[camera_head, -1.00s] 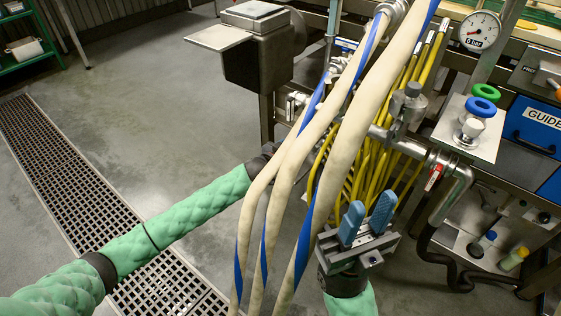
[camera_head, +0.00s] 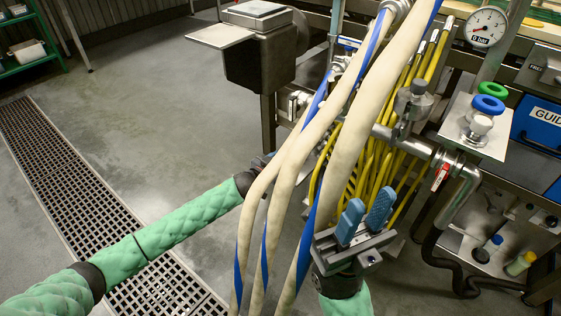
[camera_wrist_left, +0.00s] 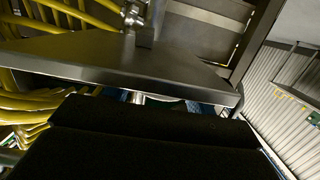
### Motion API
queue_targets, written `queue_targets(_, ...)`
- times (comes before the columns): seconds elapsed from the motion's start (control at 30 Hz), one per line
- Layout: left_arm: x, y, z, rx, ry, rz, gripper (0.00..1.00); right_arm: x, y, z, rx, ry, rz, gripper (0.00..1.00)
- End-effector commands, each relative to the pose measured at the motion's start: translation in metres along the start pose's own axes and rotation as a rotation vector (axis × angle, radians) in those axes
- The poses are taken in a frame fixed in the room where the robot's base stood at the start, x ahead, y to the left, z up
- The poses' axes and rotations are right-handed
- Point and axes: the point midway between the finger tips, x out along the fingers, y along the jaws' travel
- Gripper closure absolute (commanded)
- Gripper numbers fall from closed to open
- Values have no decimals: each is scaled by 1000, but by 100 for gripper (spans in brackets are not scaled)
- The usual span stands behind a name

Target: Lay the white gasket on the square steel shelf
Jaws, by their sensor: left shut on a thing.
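A square steel plate (camera_head: 500,140), which looks like the shelf, stands at the right in the head view. It carries a green ring, a blue ring and a whitish round piece (camera_head: 481,124) above a steel knob; I cannot tell whether that piece is a gasket. My left arm reaches behind the pale hoses, which hide its gripper in the head view. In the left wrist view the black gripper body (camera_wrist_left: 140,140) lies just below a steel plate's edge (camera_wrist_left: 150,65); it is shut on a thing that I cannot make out. My right gripper (camera_head: 365,215) is open and empty, its blue fingers apart.
Thick pale hoses with blue stripes (camera_head: 335,140) and yellow tubes (camera_head: 375,165) crowd the middle. A steel box with a flat side plate (camera_head: 222,35) stands at the back. A pressure gauge (camera_head: 487,27) is at upper right. The floor at left, with its drain grate (camera_head: 65,165), is clear.

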Motion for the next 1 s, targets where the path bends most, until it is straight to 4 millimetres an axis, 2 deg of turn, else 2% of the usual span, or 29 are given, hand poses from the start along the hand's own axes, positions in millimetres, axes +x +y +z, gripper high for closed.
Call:
queue_targets(0.63, 1, 0, 18, 0, -8, -2, 66, -4, 0, -2, -3, -7, 7, 69)
queue_targets(0.67, 1, 0, 19, 0, -9, -2, 40, -4, 0, -2, -3, -8, 6, 69)
queue_targets(0.77, 1, 0, 21, 0, -11, -2, 22, -5, 0, -2, -2, -9, 4, 69)
queue_targets(1.0, 0, 3, 24, -1, -14, 0, 22, -5, 0, -2, -1, -9, 1, 69)
